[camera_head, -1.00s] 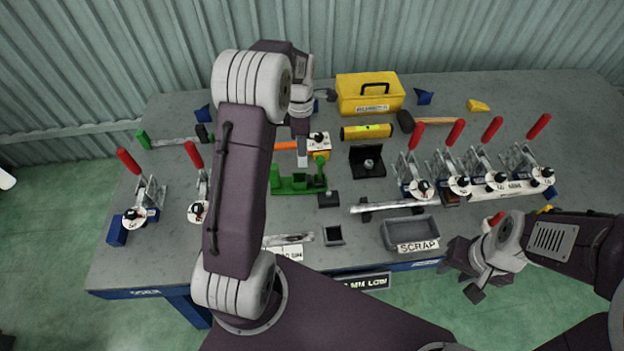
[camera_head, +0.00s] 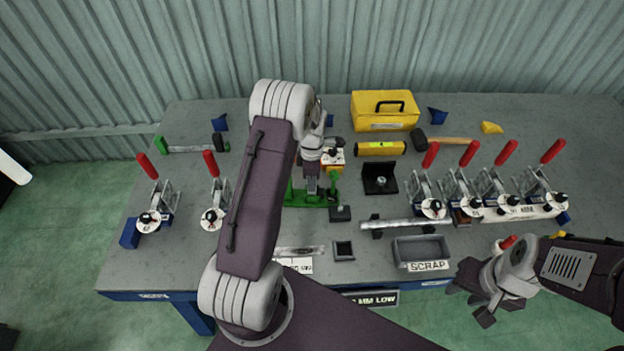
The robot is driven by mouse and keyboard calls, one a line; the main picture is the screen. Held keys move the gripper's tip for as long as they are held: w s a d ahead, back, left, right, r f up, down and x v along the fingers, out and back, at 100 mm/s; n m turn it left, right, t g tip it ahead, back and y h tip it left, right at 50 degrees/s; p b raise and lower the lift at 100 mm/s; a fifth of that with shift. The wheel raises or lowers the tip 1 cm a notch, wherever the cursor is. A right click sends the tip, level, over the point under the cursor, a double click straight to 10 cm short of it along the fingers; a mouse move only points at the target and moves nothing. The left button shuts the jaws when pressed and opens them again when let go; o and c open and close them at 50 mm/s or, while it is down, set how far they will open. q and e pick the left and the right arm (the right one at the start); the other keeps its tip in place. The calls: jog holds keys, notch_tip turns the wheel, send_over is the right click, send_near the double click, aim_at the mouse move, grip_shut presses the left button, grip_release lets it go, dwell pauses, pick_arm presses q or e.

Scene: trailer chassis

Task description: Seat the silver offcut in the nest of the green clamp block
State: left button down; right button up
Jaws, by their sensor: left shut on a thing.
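The green clamp block (camera_head: 296,199) stands on the bench in the middle, partly covered by my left arm. My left gripper (camera_head: 311,182) points down over the block's middle and is shut on the silver offcut (camera_head: 311,187). Little of the offcut shows between the fingers and the block. I cannot tell whether it touches the nest. My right gripper (camera_head: 470,303) is open and empty, off the bench's front edge at the right.
Toggle clamps with red handles (camera_head: 429,155) stand in a row at the right, two more at the left. A black angle bracket (camera_head: 380,180), a silver bar on supports (camera_head: 405,224) and a grey scrap tray (camera_head: 421,248) lie right of the block. A yellow toolbox (camera_head: 385,112) is behind.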

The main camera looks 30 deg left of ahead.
pick_arm(q)
jog(key=shift+f, duration=0.1)
jog(key=c, duration=1.1)
grip_release()
notch_tip(320, 180, up, 12)
jog(key=shift+r+b, duration=0.15)
jog(key=shift+b, duration=0.35)
jog(key=s+d+m, duration=0.3)
jog(key=s+m, duration=0.3)
jog(key=m, duration=0.1)
jog(key=s+d+f+m, duration=0.1)
jog(key=s+d+m, duration=0.3)
jog(key=s+m, duration=0.2)
jog(key=s+d+f+m+t, duration=0.1)
jog(key=s+d+m, duration=0.3)
jog(key=m, duration=0.6)
jog(key=shift+s, duration=1.2)
